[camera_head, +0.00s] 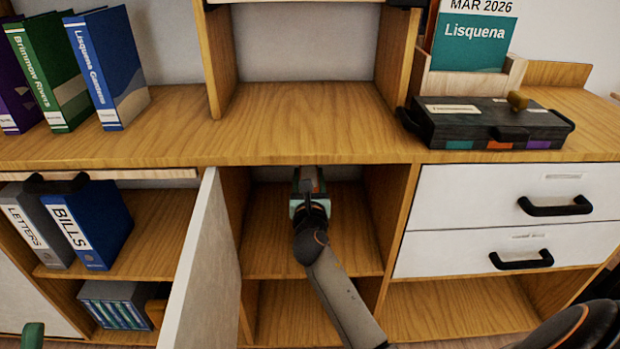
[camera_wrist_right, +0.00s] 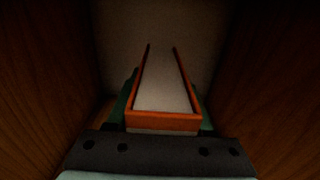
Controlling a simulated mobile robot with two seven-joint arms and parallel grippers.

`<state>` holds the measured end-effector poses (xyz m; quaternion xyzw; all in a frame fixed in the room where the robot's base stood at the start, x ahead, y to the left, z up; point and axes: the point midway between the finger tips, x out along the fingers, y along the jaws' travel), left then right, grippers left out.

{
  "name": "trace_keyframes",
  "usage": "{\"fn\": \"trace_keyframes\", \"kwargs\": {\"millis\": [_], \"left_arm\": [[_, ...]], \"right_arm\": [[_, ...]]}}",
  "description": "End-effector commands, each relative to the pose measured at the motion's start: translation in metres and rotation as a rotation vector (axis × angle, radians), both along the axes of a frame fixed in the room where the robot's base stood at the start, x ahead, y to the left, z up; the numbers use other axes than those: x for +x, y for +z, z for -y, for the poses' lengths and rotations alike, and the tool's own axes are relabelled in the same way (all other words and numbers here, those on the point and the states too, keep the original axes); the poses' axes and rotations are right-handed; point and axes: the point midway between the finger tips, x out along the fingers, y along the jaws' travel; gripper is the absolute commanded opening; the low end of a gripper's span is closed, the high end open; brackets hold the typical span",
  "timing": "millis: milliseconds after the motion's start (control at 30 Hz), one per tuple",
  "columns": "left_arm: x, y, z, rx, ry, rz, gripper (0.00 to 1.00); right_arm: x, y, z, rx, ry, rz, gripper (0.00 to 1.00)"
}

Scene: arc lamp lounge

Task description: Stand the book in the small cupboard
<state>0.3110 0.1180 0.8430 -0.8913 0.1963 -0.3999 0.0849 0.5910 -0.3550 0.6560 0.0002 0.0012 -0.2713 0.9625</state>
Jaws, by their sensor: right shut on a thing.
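The small cupboard (camera_head: 258,232) is the open middle compartment under the top board, with its pale door (camera_head: 200,275) swung open toward me. My right gripper (camera_head: 308,190) reaches into its upper space, above the inner shelf. It is shut on the book, an orange cover around pale pages (camera_wrist_right: 163,90), with green finger parts along both sides in the right wrist view. In the head view the gripper and the top board hide most of the book. I cannot tell whether it touches the shelf or the back wall.
Wooden side walls (camera_wrist_right: 45,85) stand close on both sides. Binders (camera_head: 88,225) stand on the left shelf, books (camera_head: 105,65) on the top board. A dark box (camera_head: 490,122) sits above white drawers (camera_head: 500,205) at right. The top board's middle (camera_head: 305,120) is clear.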

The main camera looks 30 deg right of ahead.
Motion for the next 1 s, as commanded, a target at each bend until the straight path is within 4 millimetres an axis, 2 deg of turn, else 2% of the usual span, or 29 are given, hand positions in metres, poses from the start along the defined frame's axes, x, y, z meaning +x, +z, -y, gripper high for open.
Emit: {"fn": "trace_keyframes", "kwargs": {"millis": [233, 267, 500, 1000], "left_arm": [[0.0001, -0.0023, 0.0001, 0.001, 0.001, -0.003, 0.5], [0.0001, -0.0021, 0.0002, 0.001, 0.001, -0.004, 0.5], [0.0001, -0.0022, 0.0003, 0.002, 0.001, -0.005, 0.5], [-0.0006, 0.0016, 0.0008, 0.008, -0.004, -0.004, 0.5]], "right_arm": [[0.0004, -0.0007, 0.0, -0.003, 0.001, 0.006, 0.0], [0.0, -0.0033, 0.0001, 0.001, 0.0, 0.001, 0.55], [0.0, -0.0031, 0.0004, 0.0, 0.0, 0.0, 0.82], [-0.0001, 0.001, 0.003, -0.001, 0.001, -0.001, 0.82]]}}
